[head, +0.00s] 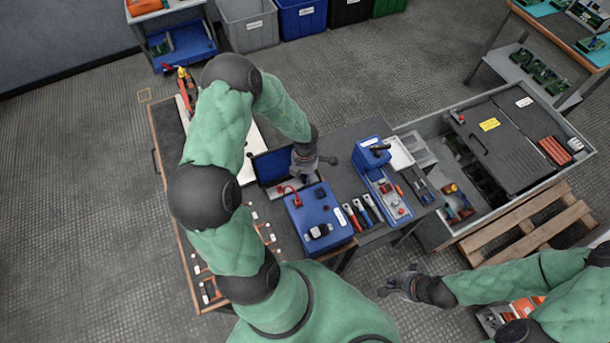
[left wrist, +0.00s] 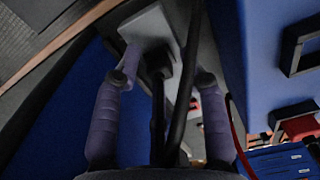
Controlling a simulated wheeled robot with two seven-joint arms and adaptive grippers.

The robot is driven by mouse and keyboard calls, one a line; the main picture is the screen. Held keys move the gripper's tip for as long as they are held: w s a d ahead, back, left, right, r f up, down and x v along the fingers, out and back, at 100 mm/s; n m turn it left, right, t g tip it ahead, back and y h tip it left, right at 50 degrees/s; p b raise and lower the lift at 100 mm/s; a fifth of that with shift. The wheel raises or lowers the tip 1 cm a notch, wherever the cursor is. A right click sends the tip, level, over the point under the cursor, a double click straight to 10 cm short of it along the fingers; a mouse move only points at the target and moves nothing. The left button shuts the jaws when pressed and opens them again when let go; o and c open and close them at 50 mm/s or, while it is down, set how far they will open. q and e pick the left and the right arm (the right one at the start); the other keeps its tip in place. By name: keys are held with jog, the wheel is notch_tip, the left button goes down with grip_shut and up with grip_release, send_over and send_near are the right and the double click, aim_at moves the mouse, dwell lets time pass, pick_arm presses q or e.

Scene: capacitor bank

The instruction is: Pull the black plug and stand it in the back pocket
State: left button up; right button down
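In the left wrist view a black plug-like piece (left wrist: 160,62) with dark cables sits against a pale grey block (left wrist: 150,28). The fingers of my left gripper (left wrist: 166,76) stand apart on either side of it, with gaps visible. In the head view my left gripper (head: 307,164) is over the workbench, at the back edge of a blue box (head: 305,222). The plug is not clear there. A black square frame (left wrist: 288,45) shows on a blue face in the left wrist view. I cannot tell which opening is the back pocket. My right gripper (head: 400,284) is open and empty, low at the right.
A dark blue panel (head: 273,165) stands close behind the blue box. A red connector (head: 294,197) is on the box, and several handled tools (head: 362,211) lie to its right. A blue tray (head: 388,193) is further right. A grey crate with dark lids (head: 505,140) lies beyond.

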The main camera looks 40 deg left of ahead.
pick_arm(q)
grip_shut()
jog(key=shift+r, duration=0.15)
jog(key=shift+r+p, duration=2.9)
jog(key=shift+p, duration=0.75)
